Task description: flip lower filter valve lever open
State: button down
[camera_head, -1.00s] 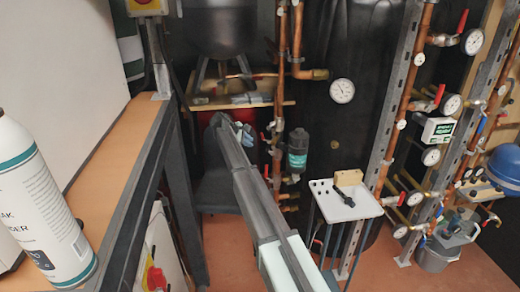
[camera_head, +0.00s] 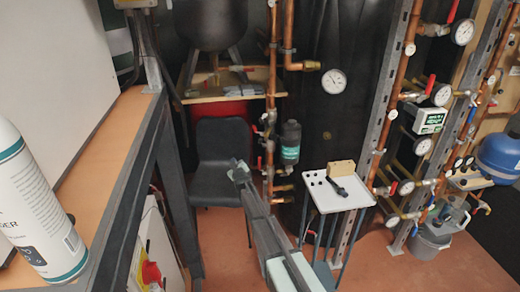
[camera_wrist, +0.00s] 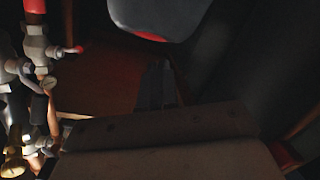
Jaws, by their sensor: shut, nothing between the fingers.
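The dark cylindrical filter (camera_head: 290,143) with a green label hangs beside the copper pipe (camera_head: 271,80) in the head view. Small valves sit on this pipe left of the filter. A small red lever (camera_head: 258,163) shows by the pipe below filter height. My gripper (camera_head: 238,170) is shut and empty, left of the pipe and apart from it. In the wrist view my gripper (camera_wrist: 160,85) points at the floor area, and a metal valve (camera_wrist: 40,48) with a red-tipped lever (camera_wrist: 74,49) is at the left, apart from the fingers. I cannot tell for certain which valve this is.
A dark chair (camera_head: 217,160) stands behind my gripper. A small white table (camera_head: 335,193) with a wooden block (camera_head: 341,168) stands to the right. A wooden-topped bench (camera_head: 100,140) is at the left. Gauges and pipes fill the right side.

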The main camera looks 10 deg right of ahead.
jog(key=s+d+r+m+t+h, duration=0.1)
jog(key=s+d+m+t+h, duration=0.5)
jog(key=s+d+m, duration=0.5)
send_near(260, 142)
jog(key=shift+h, duration=0.4)
jog(key=x, duration=0.7)
jog(key=shift+a+f, duration=0.1)
jog(key=shift+f, duration=0.15)
jog(key=shift+r+n, duration=0.1)
jog(key=shift+n, duration=0.2)
jog(key=shift+y, duration=0.3)
jog(key=shift+w+r+g, duration=0.1)
jog(key=shift+g, duration=0.2)
